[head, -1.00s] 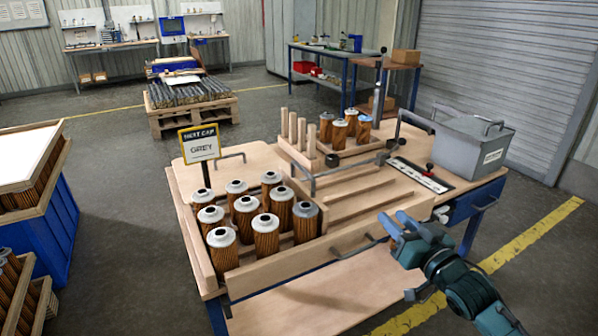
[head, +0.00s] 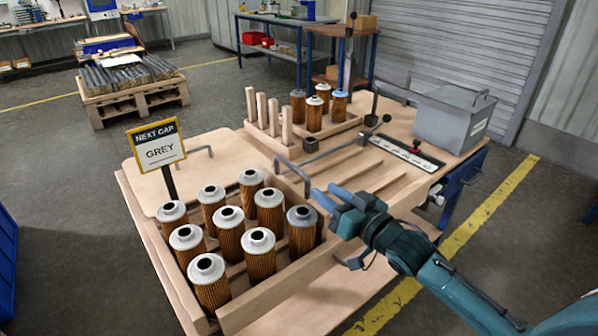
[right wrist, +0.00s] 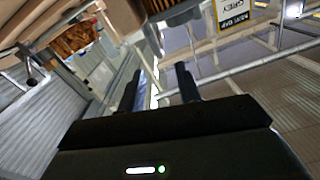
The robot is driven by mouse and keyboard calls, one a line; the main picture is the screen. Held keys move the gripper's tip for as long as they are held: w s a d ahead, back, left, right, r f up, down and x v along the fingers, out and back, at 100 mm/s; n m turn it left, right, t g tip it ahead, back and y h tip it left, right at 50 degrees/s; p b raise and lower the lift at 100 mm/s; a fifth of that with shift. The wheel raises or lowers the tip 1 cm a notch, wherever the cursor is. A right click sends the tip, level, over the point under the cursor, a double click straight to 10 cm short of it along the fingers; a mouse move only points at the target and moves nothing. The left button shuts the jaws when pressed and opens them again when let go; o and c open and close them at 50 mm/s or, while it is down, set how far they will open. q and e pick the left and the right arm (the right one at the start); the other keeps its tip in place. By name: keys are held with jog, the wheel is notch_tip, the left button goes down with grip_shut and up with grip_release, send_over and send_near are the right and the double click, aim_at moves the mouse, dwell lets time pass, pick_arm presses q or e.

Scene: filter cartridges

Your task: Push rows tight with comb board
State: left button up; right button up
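Several pleated brown filter cartridges (head: 229,236) stand upright in rows inside a wooden tray (head: 262,300), with visible gaps between them. Most have light caps; the one at the right end has a darker grey cap (head: 301,213). A wooden piece with several upright pegs (head: 262,108), comb-like, stands behind the tray; I cannot tell whether it is the comb board. My right gripper (head: 322,196) is open and empty, above the tray's right edge. Its two parted fingers also show in the right wrist view (right wrist: 160,88). My left gripper is not in view.
A bent grey bar (head: 310,168) stands beside the tray, near my right fingers. A sign reading GREY (head: 158,149) stands behind the tray. More cartridges (head: 314,113) stand in a back rack. A grey bin (head: 450,115) stands at the back right. Slatted worktop (head: 375,178) lies between.

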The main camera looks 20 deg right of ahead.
aim_at(307, 179)
jog(key=x, duration=0.9)
jog(key=shift+w+a+f, duration=0.1)
jog(key=shift+w+a, duration=0.05)
jog(key=shift+w, duration=0.2)
jog(key=c, duration=0.7)
grip_shut()
jog(key=shift+a, duration=0.1)
